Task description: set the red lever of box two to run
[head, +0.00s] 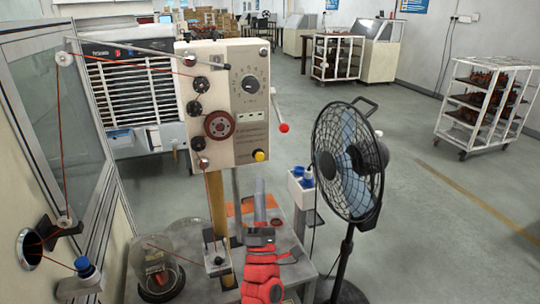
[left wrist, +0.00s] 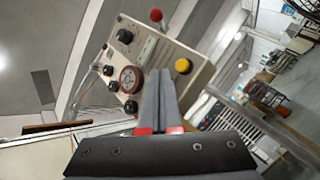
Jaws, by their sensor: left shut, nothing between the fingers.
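A beige control box (head: 228,100) stands on a post in the head view, with a dial, dark knobs, a red-brown wheel and a yellow button on its face. I cannot read any number that marks it as box two. Its lever (head: 283,127) with a red ball end sticks out from the right side, slanting down and right. In the left wrist view the box (left wrist: 145,62) is tilted and the red ball (left wrist: 156,15) is at the top. My left gripper (head: 260,187) is shut and empty, pointing up below the box, apart from the lever. Its fingers (left wrist: 160,75) overlap the box's lower edge.
A black fan (head: 347,160) stands close on the right. A glass jar (head: 157,265) and red wires are at the left. Wheeled racks (head: 490,105) stand further back; the floor between is open.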

